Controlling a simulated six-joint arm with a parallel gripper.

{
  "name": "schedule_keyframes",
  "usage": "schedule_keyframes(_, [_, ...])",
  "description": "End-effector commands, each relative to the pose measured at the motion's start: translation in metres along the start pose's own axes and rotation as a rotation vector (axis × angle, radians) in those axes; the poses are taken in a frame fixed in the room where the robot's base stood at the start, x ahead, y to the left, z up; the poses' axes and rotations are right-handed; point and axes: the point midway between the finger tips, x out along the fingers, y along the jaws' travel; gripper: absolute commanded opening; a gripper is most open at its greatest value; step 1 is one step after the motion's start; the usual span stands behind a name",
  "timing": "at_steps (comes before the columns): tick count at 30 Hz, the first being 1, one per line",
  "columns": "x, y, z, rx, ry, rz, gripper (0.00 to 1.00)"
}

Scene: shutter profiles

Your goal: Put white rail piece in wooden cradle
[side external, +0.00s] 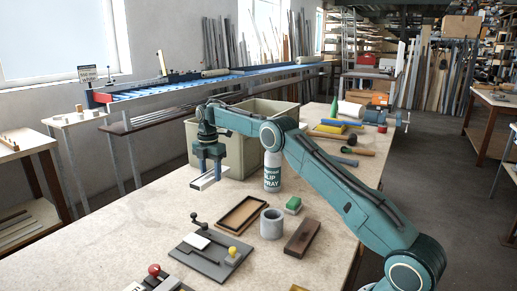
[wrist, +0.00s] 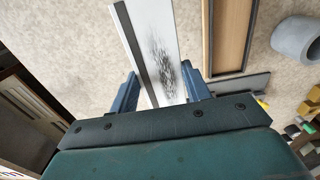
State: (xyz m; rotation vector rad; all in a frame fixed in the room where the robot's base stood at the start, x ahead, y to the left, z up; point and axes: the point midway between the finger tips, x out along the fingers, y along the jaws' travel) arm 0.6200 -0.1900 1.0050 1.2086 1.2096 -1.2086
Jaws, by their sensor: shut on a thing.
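The white rail piece (side external: 207,179) is between the fingers of my gripper (side external: 208,176), held above the table near the large bin. In the wrist view the rail piece (wrist: 152,40) is a long white strip with dark scuffs and a dark groove or edge along its left side. My gripper (wrist: 162,92) has a blue finger on each side of it, and its near end is hidden by the gripper body. A shallow brown wooden tray with a raised rim (side external: 226,226), which looks like the cradle, lies on the table right of and nearer than the rail. It also shows in the wrist view (wrist: 207,45), apart from the rail.
A spray can (side external: 272,172) and a beige bin (side external: 240,135) stand behind. A grey lever fixture (side external: 208,260) sits in front.

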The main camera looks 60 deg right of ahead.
Motion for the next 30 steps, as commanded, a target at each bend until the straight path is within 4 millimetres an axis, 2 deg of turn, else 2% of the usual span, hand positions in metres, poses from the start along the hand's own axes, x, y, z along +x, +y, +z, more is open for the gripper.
schedule_keyframes(8, [0.018, 0.000, 0.000, 0.001, 0.001, -0.002, 0.24])
schedule_keyframes(21, [0.080, 0.000, 0.000, 0.001, 0.001, -0.002, 0.24])
schedule_keyframes(30, [0.096, 0.000, 0.000, 0.001, 0.001, 0.001, 0.24])
